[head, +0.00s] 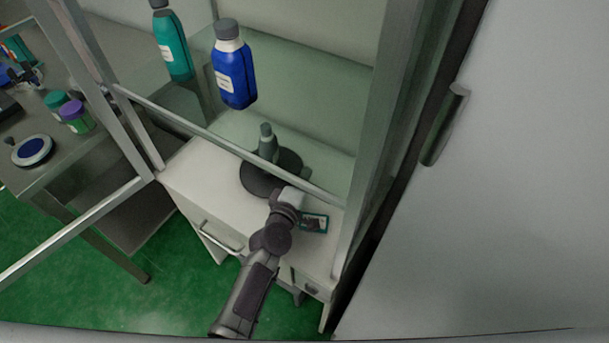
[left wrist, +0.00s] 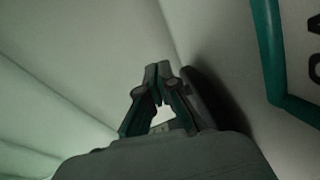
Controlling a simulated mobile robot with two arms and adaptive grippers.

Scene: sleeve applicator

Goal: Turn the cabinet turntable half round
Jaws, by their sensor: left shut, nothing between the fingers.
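The cabinet turntable (head: 258,186) is a dark round disc on the white cabinet floor, seen behind the front rail. A small grey-green bottle (head: 268,146) with a grey cap stands upright on it. My left gripper (head: 290,194) is low at the front edge of the turntable; its fingers are hard to make out in the head view. In the left wrist view the gripper (left wrist: 158,72) is shut and empty, beside the dark disc rim (left wrist: 207,92). I cannot tell whether the fingers touch the rim. My right gripper is not in view.
A teal bottle (head: 173,47) and a blue bottle (head: 234,72) stand on the glass shelf above. A metal rail (head: 220,142) crosses the front. A green-edged card (head: 314,223) lies right of my gripper. A side table (head: 75,155) with jars is at left.

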